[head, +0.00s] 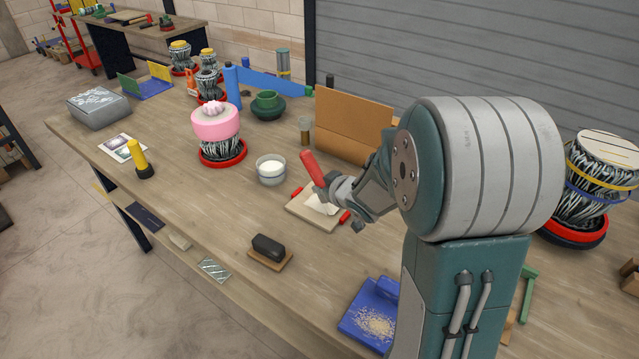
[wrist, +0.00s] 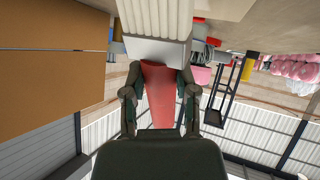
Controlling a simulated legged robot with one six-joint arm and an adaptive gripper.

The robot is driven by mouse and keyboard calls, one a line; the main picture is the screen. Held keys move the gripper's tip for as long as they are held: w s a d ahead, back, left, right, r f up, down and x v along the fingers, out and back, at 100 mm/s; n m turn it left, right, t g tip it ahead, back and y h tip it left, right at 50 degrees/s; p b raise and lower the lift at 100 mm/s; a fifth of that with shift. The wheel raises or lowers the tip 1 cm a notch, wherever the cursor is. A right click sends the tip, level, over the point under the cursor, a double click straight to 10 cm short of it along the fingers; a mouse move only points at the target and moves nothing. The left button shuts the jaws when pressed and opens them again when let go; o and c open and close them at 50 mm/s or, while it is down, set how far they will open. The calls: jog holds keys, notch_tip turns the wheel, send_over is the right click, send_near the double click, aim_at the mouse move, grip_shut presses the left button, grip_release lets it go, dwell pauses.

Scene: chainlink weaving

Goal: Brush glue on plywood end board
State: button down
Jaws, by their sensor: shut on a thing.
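My gripper (head: 338,190) is shut on the red handle of a brush (head: 312,168). In the wrist view, the fingers of my gripper (wrist: 160,98) close on both sides of the red handle, and the brush's grey ferrule and broad pale bristles (wrist: 155,20) reach past them. The plywood board (head: 304,211) lies flat on the bench below my gripper, with red clamp-like pieces at its edges. A white patch shows over the board; I cannot tell whether it is glue or bristles. A grey bowl of white glue (head: 271,172) stands just left of the board.
A brown upright panel (head: 350,122) stands behind the board. A dark block on a wooden base (head: 268,252) and a blue dustpan with shavings (head: 360,325) lie nearer the front edge. A pink-topped drum (head: 216,125) stands left. The bench's front left is mostly clear.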

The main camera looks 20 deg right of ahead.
jog(key=shift+f, duration=0.15)
jog(key=shift+w+a+r, duration=0.1)
jog(key=shift+w+a, duration=0.35)
jog(key=shift+w, duration=0.2)
jog(key=shift+w+a+r, duration=0.1)
jog(key=shift+w+a, duration=0.35)
jog(key=shift+w, duration=0.2)
jog(key=shift+w+a+f, duration=0.1)
jog(key=shift+w+a, duration=0.35)
jog(key=shift+w, duration=0.25)
jog(key=shift+w+a+f, duration=0.1)
jog(key=shift+w+a, duration=0.35)
jog(key=shift+w, duration=0.2)
jog(key=shift+s, duration=0.1)
jog(key=shift+s+d+r, duration=0.1)
jog(key=shift+s+d, duration=0.4)
jog(key=shift+s, duration=0.2)
jog(key=shift+s+d+r, duration=0.1)
jog(key=shift+s+d, duration=0.35)
jog(key=shift+s, duration=0.2)
jog(key=shift+s+d+f, duration=0.15)
jog(key=shift+s+d, duration=0.3)
jog(key=shift+s, duration=0.2)
jog(key=shift+s+d+f, duration=0.1)
jog(key=shift+s+d, duration=0.3)
jog(key=shift+s, duration=0.25)
jog(key=shift+r, duration=3.55)
